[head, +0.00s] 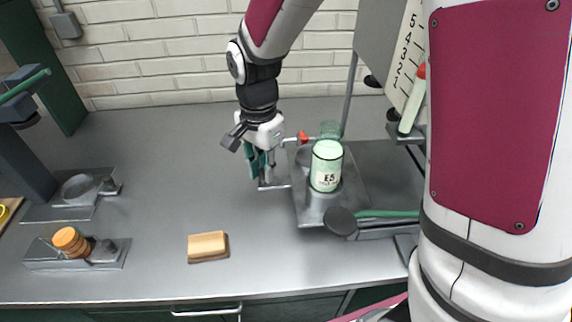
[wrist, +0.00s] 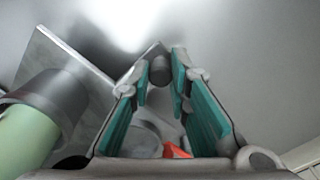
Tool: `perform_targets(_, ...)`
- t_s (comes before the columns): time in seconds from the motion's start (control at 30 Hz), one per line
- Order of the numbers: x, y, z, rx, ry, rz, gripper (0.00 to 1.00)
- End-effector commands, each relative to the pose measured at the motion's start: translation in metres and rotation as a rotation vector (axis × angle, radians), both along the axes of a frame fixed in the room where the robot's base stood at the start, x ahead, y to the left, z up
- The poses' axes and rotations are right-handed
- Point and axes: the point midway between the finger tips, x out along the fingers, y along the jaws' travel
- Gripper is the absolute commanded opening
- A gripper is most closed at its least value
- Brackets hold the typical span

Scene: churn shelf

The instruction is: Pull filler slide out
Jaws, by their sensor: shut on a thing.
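My gripper (head: 262,170), with teal finger pads, points down at the left side of the filler stand on the counter. It is shut on the filler slide's grey handle (head: 276,187), a bracket reaching left from the stand's base. In the wrist view the teal pads of my gripper (wrist: 162,85) stand on either side of a dark round-ended handle post (wrist: 160,68). The pads partly hide the handle in the head view.
A red knob (head: 302,137) sits behind the handle. A dark round disc and green-handled lever (head: 385,213) lie at the stand's front right. A tan block (head: 207,246) and an orange-topped fixture (head: 70,241) are at the left. Counter left of my gripper is clear.

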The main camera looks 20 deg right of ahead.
Motion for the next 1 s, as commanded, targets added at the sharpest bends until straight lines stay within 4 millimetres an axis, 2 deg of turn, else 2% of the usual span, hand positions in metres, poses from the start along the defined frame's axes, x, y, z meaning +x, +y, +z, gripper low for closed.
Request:
perform_targets(0.1, 0.005, 0.016, 0.001, 0.001, -0.007, 0.003, 0.00)
perform_targets(0.2, 0.006, 0.023, 0.001, 0.001, -0.007, 0.001, 0.00)
perform_targets(0.57, 0.007, 0.026, 0.001, 0.000, -0.007, 0.000, 0.00)
perform_targets(0.6, 0.007, 0.026, 0.001, 0.000, -0.007, 0.000, 0.22)
perform_targets(0.67, 0.007, 0.026, 0.001, 0.000, -0.007, 0.000, 0.35)
perform_targets(0.7, 0.007, 0.026, 0.001, 0.000, -0.006, 0.000, 0.38)
perform_targets(1.0, 0.006, 0.026, 0.001, 0.000, -0.004, 0.000, 0.38)
